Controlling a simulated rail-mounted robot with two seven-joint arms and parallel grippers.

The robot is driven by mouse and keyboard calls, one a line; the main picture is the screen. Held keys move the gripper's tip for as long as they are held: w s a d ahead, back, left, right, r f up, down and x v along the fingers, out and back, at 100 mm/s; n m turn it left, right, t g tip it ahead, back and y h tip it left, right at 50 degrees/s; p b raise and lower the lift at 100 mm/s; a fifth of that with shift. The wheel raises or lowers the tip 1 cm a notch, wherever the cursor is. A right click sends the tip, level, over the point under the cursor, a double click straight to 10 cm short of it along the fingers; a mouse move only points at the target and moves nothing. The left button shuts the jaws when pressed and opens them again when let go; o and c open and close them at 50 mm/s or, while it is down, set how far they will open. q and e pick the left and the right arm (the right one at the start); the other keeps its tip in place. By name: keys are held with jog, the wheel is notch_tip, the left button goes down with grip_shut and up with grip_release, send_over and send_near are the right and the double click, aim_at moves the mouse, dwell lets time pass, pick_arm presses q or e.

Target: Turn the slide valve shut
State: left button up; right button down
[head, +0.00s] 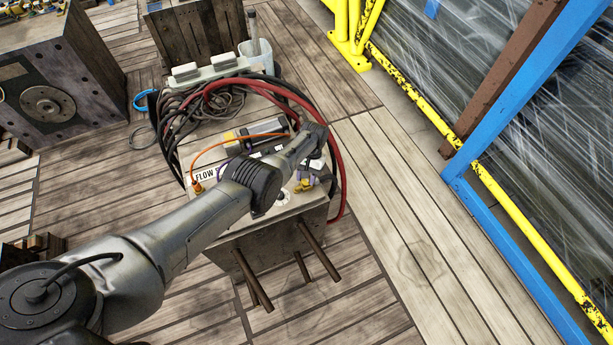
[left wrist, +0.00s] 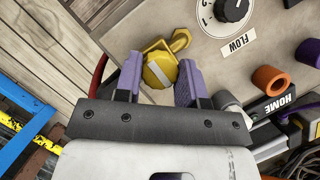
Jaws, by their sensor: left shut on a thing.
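The slide valve (left wrist: 158,72) is a yellow fitting with a pale stripe across its round cap and a yellow lug beside it. It stands on the grey panel top of a mould block. In the left wrist view my left gripper (left wrist: 161,76) has its two purple fingers on either side of the cap, shut on it. In the head view my left arm reaches over the block, and the left gripper (head: 314,179) points down at its right side. The valve shows only partly there, as a small yellow patch (head: 301,187). My right gripper is not in view.
Red and black hoses (head: 283,84) loop around the block. Brown rods (head: 319,250) stick out in front. Wooden floor is clear to the right.

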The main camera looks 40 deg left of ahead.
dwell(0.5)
pick_arm(q)
jog(key=o, duration=0.9)
jog(key=p+v, duration=0.2)
jog(key=v, duration=1.1)
jog(key=shift+w+r, duration=0.2)
jog(key=shift+r, duration=0.15)
